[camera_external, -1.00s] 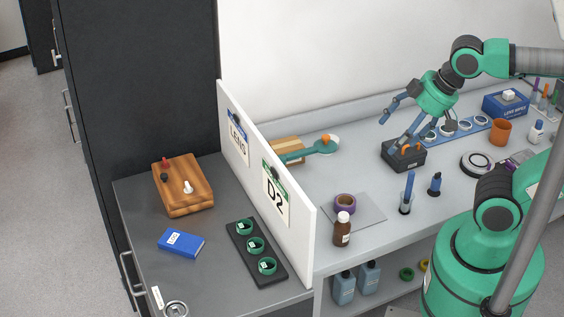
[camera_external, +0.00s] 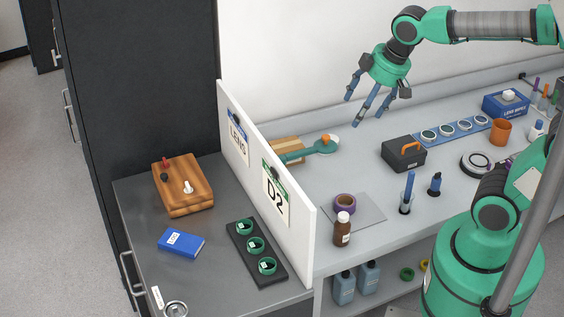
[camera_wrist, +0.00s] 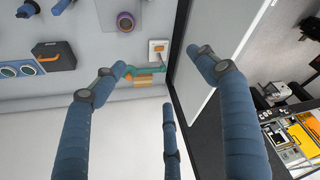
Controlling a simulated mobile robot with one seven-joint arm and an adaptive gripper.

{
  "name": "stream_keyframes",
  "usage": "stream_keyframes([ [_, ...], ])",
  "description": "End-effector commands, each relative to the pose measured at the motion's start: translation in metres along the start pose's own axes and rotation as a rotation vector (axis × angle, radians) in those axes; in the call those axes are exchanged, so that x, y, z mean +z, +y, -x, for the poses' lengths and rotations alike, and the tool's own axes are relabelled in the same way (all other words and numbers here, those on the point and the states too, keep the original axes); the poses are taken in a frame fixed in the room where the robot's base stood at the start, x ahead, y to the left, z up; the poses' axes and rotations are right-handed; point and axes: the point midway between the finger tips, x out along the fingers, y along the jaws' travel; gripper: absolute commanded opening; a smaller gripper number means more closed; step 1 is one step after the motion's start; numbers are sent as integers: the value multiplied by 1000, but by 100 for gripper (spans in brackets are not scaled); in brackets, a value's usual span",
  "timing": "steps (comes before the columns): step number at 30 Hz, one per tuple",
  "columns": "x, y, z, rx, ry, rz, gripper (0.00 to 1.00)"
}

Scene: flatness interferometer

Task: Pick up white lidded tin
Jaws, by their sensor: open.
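No thing in view is clearly a white lidded tin. A round, pale silvery object with a ring-like top (camera_external: 176,309) is partly cut off at the bottom edge of the external view, on the grey counter left of the white partition; I cannot tell if it is the tin. My gripper (camera_external: 366,121) is open and empty, with its blue fingers hanging above the back of the right-hand bench. Its spread fingers also show in the wrist view (camera_wrist: 160,75), with nothing between them.
The white partition (camera_external: 305,220) stands between the grey counter and the bench. A black case with an orange handle (camera_external: 403,154), a brown bottle (camera_external: 342,230) and a purple tape roll (camera_external: 345,202) are on the bench. The counter holds a wooden box (camera_external: 183,192), blue book (camera_external: 181,243) and black tray (camera_external: 240,244).

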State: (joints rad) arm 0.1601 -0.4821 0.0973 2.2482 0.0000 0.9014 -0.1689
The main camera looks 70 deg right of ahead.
Motion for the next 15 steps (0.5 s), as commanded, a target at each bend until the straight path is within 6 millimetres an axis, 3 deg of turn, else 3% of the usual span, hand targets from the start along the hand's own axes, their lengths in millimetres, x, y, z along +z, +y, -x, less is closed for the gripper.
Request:
stream_keyframes([
  [6,-43,44,-32,14,-61,3,73],
  [15,-87,115,-89,20,-138,13,73],
])
